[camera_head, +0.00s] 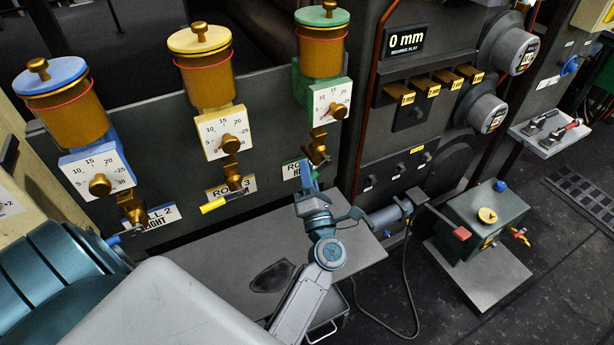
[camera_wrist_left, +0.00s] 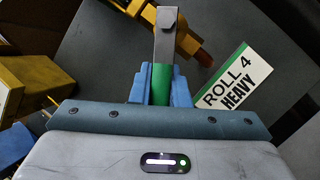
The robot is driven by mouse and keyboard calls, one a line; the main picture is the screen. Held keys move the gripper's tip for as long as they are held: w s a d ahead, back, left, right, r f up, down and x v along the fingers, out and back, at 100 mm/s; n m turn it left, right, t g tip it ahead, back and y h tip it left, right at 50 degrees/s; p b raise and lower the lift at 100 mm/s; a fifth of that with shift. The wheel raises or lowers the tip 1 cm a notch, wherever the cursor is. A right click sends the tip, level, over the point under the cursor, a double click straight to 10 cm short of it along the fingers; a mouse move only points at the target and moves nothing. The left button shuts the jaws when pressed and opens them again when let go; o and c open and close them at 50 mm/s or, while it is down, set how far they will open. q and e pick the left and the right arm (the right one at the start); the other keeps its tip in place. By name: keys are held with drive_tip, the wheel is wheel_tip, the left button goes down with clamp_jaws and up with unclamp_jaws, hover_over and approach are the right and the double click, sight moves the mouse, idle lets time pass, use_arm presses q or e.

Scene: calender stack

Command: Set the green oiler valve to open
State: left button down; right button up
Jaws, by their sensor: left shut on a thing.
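The green oiler (camera_head: 322,42) has an amber reservoir with a green lid and a white dial. Its brass valve (camera_head: 318,140) sits below the dial. My left gripper (camera_head: 308,172) is at that valve, near the ROLL 4 HEAVY label (camera_wrist_left: 238,82). In the left wrist view, the blue fingers (camera_wrist_left: 161,88) are shut on the green handle (camera_wrist_left: 162,80) of the valve lever. The lever's grey bar (camera_wrist_left: 166,40) runs from the grip to a bolt at the top. In the head view the fingers largely hide the handle. My right gripper is not in view.
A yellow oiler (camera_head: 207,75) and a blue oiler (camera_head: 66,100) stand to the left, each with its own valve. A dark panel (camera_head: 270,120) lies behind them. A grey ledge (camera_head: 225,262) is below. A green box (camera_head: 487,215) stands at right.

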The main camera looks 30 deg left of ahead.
use_arm(q)
drive_tip(key=shift+w+r, duration=0.1)
drive_tip(key=shift+r, duration=0.2)
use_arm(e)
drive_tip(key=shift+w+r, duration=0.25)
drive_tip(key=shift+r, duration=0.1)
use_arm(q)
drive_tip(key=c, duration=1.4)
unclamp_jaws()
drive_tip(key=shift+w+f, duration=0.1)
drive_tip(key=shift+f, duration=0.3)
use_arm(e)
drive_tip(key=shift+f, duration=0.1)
